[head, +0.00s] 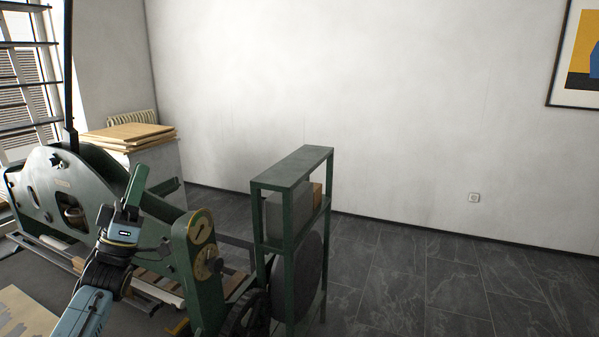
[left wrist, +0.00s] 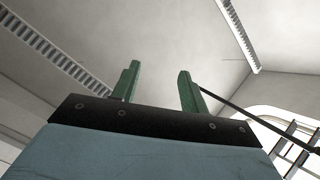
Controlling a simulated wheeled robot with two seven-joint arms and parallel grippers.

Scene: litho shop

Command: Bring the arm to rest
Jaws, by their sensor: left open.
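My left arm comes in from the lower left of the head view. Its gripper (head: 131,193) points upward, with green fingers, in front of the green press (head: 97,184). In the left wrist view the two green fingers of the left gripper (left wrist: 157,88) stand apart with nothing between them. My right gripper is in neither view.
The press has a dial post (head: 204,258) just right of my left gripper. A green metal stand (head: 291,172) is farther right. Boards (head: 127,134) lie on a grey block behind. The tiled floor (head: 435,290) at the right is clear up to the white wall.

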